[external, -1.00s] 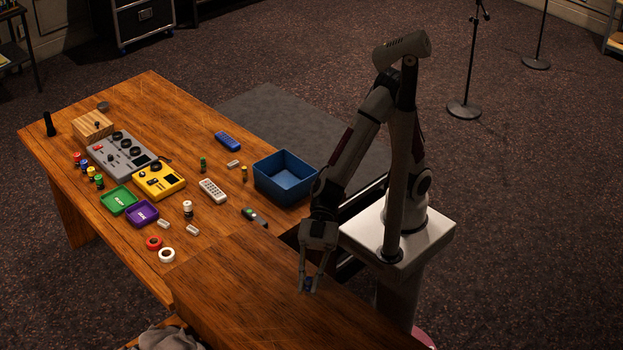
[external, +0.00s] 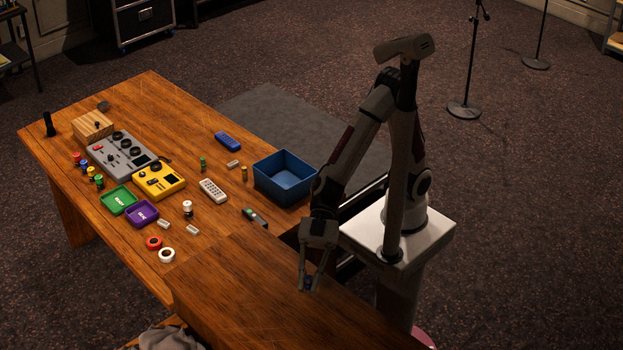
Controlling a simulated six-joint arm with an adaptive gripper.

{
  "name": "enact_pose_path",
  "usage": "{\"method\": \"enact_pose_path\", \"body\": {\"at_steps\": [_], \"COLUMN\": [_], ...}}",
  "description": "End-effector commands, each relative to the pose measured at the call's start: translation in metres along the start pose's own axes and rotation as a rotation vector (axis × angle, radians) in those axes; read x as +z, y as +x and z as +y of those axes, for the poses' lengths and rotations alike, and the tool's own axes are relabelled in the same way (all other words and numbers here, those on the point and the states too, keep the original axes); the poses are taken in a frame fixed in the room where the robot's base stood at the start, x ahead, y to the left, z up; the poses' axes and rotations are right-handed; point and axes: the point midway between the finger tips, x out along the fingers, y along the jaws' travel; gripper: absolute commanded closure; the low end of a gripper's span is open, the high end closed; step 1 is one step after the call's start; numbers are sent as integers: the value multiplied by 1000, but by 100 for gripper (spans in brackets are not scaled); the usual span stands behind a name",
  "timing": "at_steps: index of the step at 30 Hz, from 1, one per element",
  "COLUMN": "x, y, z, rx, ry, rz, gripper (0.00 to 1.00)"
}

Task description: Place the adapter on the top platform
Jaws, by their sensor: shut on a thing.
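My gripper (external: 307,287) points down at the near right end of the desk, over the raised wooden top platform (external: 240,285). Its fingers are closed on a small dark blue thing (external: 308,284), mostly hidden between the fingertips. I cannot tell whether this thing is the adapter, or whether it touches the platform. No other thing can be clearly made out as the adapter at this size.
A blue open bin (external: 261,181) stands left of my arm. Grey and yellow mixers (external: 107,157), green and purple trays (external: 128,214), remotes, tape rolls (external: 166,255) and small parts cover the lower desk. The raised platform looks bare left of my gripper.

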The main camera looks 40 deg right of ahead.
Motion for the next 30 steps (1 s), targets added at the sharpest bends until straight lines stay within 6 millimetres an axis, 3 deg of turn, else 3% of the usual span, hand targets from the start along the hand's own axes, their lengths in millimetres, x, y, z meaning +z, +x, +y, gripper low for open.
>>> {"method": "enact_pose_path", "body": {"at_steps": [14, 23, 30], "x": [-43, -35, -26], "y": [-18, -35, -60], "z": [2, 57, 115], "rx": [4, 84, 171], "ry": [-2, 35, 70], "rz": [2, 3, 6], "gripper": [100, 100, 100]}}
